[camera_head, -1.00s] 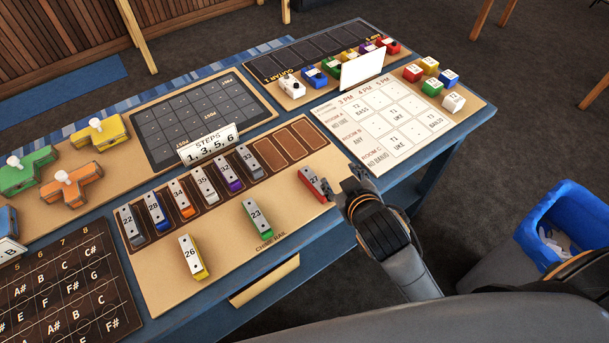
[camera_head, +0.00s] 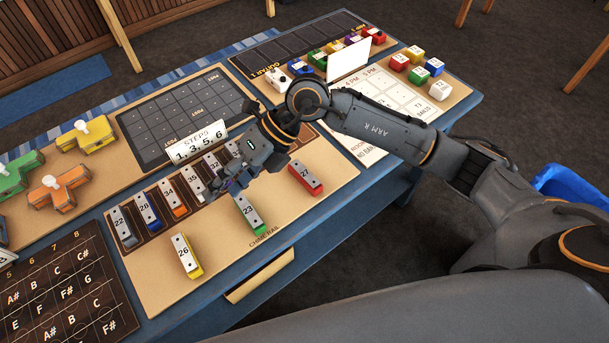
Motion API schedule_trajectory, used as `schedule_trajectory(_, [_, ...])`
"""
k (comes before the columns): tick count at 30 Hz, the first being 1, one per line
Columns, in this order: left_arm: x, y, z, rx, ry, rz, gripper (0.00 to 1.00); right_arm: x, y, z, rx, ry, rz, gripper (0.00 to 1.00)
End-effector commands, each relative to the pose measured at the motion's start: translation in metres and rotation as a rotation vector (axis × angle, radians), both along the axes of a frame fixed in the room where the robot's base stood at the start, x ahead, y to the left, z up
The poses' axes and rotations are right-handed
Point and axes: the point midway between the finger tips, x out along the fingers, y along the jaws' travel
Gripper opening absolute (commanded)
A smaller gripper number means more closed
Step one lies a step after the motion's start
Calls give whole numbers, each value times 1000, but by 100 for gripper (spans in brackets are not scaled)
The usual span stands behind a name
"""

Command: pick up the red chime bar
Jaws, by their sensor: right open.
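The red chime bar (camera_head: 305,177), marked 27, lies on the tan chime rail board (camera_head: 285,222) near its right edge, outside the slots. My right gripper (camera_head: 222,192) is open over the slotted rack, left of the red bar and apart from it. Its fingers are dark and partly blurred into the bars below, and I see nothing held in it. My right arm reaches in from the right and covers the right end of the rack. My left gripper is not in view.
Chime bars 22 (camera_head: 124,226), 28 (camera_head: 149,211), 34 (camera_head: 173,197) and others stand in the rack. Loose on the board are yellow bar 26 (camera_head: 186,255) and green bar 23 (camera_head: 250,215). A steps card (camera_head: 197,142) stands behind the rack.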

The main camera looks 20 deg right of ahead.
Motion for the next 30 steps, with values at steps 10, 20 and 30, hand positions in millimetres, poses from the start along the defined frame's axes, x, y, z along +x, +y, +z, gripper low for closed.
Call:
schedule_trajectory(10, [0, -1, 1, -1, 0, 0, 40, 65, -170, -29, -795, -98, -86, 55])
schedule_trajectory(20, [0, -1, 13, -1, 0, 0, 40, 66, -183, -71, -847, -90, -97, 55])
schedule_trajectory(30, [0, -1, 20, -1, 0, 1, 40, 67, -182, -113, -844, -96, -96, 55])
